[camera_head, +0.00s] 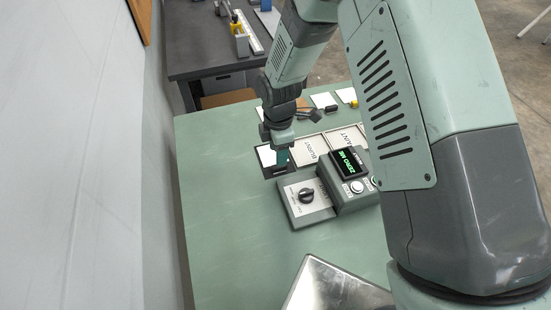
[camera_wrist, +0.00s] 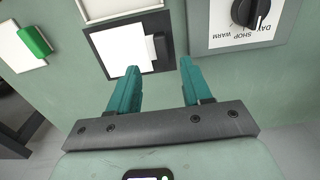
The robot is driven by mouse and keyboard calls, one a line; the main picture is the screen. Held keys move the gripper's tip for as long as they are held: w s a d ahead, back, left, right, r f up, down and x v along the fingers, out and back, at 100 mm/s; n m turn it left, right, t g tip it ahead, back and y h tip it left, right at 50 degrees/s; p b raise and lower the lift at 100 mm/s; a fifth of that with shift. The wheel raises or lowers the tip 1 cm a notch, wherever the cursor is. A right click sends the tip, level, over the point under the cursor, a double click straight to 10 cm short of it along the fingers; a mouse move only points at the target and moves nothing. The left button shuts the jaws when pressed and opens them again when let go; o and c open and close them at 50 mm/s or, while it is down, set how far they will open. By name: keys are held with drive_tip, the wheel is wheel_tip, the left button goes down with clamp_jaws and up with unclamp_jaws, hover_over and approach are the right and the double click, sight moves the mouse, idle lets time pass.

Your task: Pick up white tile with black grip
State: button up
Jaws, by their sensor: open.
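A white tile (camera_wrist: 122,48) lies in a square black frame on the green table, with a black grip (camera_wrist: 161,47) at its right side in the wrist view. In the head view the tile (camera_head: 266,154) is partly hidden by my gripper (camera_head: 281,158). In the wrist view my gripper (camera_wrist: 158,68) is open and empty, its teal fingers apart. The grip appears between the lines of the two fingertips, a little beyond them; the height gap is hard to tell. Another white tile (camera_head: 321,100) with a dark grip (camera_head: 331,108) lies farther back.
A control box (camera_head: 347,182) with a display and a knob panel (camera_head: 308,198) stands close by. Pale labelled trays (camera_head: 310,149) lie beside the frame. A tile with a green grip (camera_wrist: 35,41) and one with a yellow grip (camera_head: 354,103) are also on the table. The table's left front is clear.

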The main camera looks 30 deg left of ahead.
sight(274, 156)
drive_tip(key=shift+d+f, duration=0.2)
drive_tip(key=shift+f, duration=2.5)
clamp_jaws()
